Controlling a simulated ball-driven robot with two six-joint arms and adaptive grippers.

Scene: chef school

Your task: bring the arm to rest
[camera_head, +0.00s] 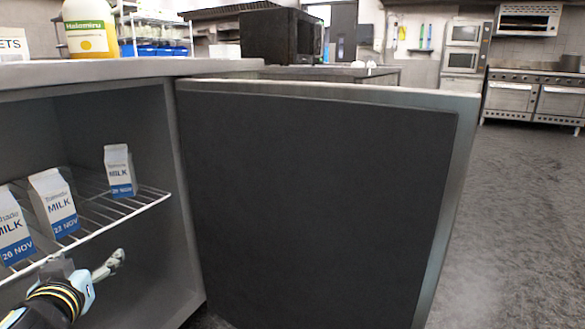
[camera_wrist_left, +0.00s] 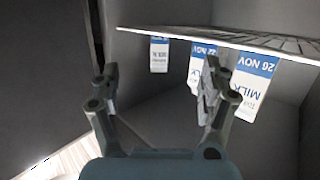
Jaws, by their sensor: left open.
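My left gripper (camera_head: 112,262) is at the lower left of the head view, just below and in front of the wire shelf (camera_head: 140,203) in an open fridge cabinet. In the left wrist view the gripper (camera_wrist_left: 160,78) is open, with nothing between its fingers. Three milk cartons stand on the shelf: one marked 26 NOV (camera_head: 12,232), one marked 22 NOV (camera_head: 58,208) and a smaller-looking one (camera_head: 119,172) farther right. The cartons appear upside down in the left wrist view. My right gripper is not in view.
The open fridge door (camera_head: 315,200) fills the middle of the head view. A counter (camera_head: 130,68) above the cabinet holds a yellow bottle (camera_head: 90,30). A black microwave (camera_head: 280,37) stands behind. Open floor (camera_head: 520,220) lies to the right.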

